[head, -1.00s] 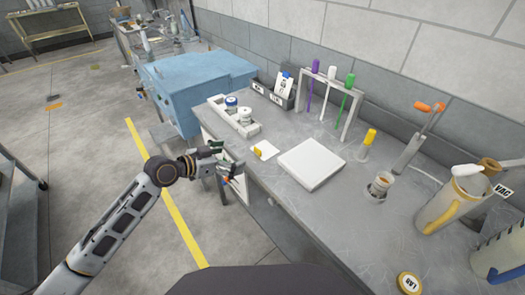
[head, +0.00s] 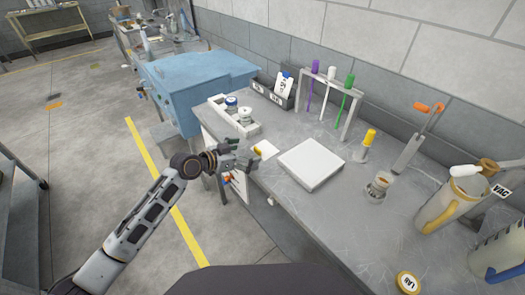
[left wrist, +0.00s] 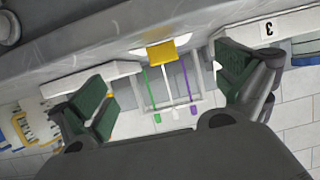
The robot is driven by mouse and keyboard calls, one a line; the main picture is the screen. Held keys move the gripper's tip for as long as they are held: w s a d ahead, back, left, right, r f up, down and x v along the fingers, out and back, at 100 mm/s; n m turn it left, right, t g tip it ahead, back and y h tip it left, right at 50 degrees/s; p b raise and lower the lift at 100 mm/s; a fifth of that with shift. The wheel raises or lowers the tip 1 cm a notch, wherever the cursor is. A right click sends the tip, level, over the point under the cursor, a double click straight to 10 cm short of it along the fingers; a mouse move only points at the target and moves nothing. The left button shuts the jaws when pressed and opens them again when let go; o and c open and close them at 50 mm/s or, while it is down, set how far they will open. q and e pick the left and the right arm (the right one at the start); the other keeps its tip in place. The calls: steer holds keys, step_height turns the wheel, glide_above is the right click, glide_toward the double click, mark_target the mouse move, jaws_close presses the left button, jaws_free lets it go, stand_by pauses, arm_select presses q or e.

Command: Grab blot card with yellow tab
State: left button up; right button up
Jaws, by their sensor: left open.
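The blot card (head: 268,147) is white and lies flat on the grey bench near its front edge. Its yellow tab (head: 257,152) faces the front edge. My left gripper (head: 254,159) is open and empty just in front of the tab, at about bench height. In the left wrist view, the yellow tab (left wrist: 162,52) shows between the two green-padded fingers, with no finger seen touching it. The fingers partly cover the card's front side in the head view. My right gripper is not in view.
A white square slab (head: 311,164) lies right of the card. A white tray with jars (head: 232,113) stands to its left. A rack with purple, white and green sticks (head: 332,98) stands at the wall. A yellow-topped bottle (head: 367,142) is further right.

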mark_target(257, 149)
arm_select(q)
steer(key=shift+w+d, duration=0.25)
steer(key=shift+w+d+f, duration=0.3)
steer(key=shift+w+d, duration=0.1)
steer(key=shift+w, duration=0.1)
steer(key=shift+w+d, duration=0.25)
steer(key=shift+p+x, duration=0.35)
steer(key=shift+x, duration=0.65)
steer(key=shift+w+d+f, duration=0.1)
steer(key=shift+w+f, duration=0.1)
steer(key=shift+f, duration=0.05)
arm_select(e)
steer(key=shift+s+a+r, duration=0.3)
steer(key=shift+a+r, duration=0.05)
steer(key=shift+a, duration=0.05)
